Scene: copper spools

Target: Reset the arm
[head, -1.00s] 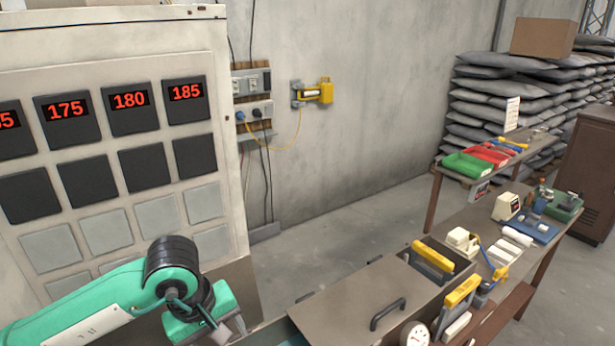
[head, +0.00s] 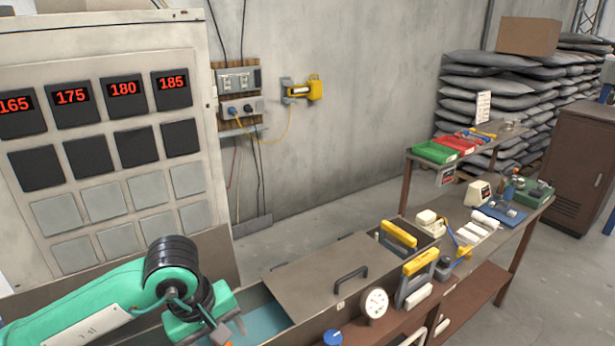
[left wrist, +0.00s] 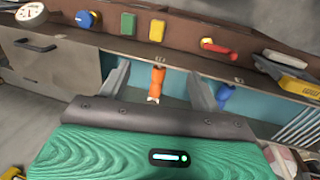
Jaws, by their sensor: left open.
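My left gripper (head: 232,328) is at the bottom of the head view, at the end of my green arm, above the near end of a long trough. In the left wrist view its two grey fingers (left wrist: 160,82) are spread apart. An orange-handled object (left wrist: 157,82) shows between the fingers in that view. I cannot tell its exact depth, and no finger visibly touches it. My right gripper is in neither view.
The trough's teal inside (head: 262,312) lies beside the gripper, partly covered by a brown lid (head: 325,290) with a dark handle. A gauge (head: 374,303) and blue knob (head: 332,338) sit on its front ledge. A control cabinet (head: 100,150) stands at left.

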